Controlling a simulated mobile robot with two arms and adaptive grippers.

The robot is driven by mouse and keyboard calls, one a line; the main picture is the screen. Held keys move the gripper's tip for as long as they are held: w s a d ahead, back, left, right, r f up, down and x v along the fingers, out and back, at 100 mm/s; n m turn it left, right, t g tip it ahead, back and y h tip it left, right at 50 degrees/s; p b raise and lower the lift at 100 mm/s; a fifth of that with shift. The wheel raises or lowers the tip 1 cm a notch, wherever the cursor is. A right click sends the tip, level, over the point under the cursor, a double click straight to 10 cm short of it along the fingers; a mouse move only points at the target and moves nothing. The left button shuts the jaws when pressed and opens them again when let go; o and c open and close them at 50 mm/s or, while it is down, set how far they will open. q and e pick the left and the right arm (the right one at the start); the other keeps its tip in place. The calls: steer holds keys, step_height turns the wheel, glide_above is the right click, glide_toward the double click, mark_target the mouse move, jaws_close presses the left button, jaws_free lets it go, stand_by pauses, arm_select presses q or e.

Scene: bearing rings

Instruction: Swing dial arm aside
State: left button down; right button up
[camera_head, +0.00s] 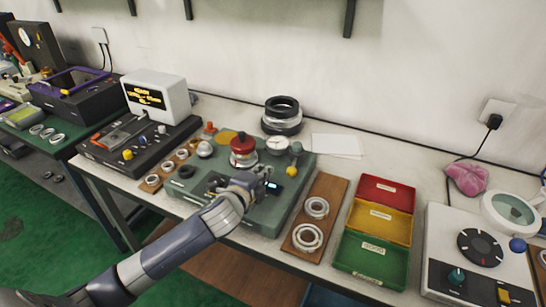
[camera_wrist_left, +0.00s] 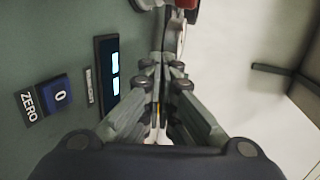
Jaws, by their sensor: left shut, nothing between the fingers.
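The green bearing-gauge fixture (camera_head: 262,216) stands in the middle of the bench, with a red-topped silver spindle (camera_head: 243,150) on it. A round white dial (camera_head: 277,145) sits behind and right of the spindle; how its arm is joined is too small to tell. My left gripper (camera_head: 213,187) is low over the fixture's front, in front of the spindle, and empty. In the left wrist view its fingers (camera_wrist_left: 164,82) are together beside the fixture's blue zero button (camera_wrist_left: 61,96) and lit display (camera_wrist_left: 113,72). A red part (camera_wrist_left: 186,4) shows beyond the fingertips. My right gripper is not in view.
A wooden board with rings (camera_head: 315,208) and a red, yellow and green bin tray (camera_head: 372,242) stand right of the fixture. A black control box (camera_head: 132,150) is at the left. Stacked black rings (camera_head: 282,115) stand behind. A yellow ball knob (camera_head: 292,171) is near the fixture's right edge.

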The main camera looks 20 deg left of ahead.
mark_target(276, 153)
arm_select(q)
steer(key=x, duration=0.5)
steer(key=r+x, duration=0.1)
steer(key=x, duration=0.2)
steer(key=shift+w+f+p, duration=0.1)
steer(key=shift+w+p, duration=0.3)
steer(key=shift+w+a+m+h+p, duration=0.2)
steer(key=shift+m+h+p, duration=0.1)
steer(key=shift+h+p, duration=0.15)
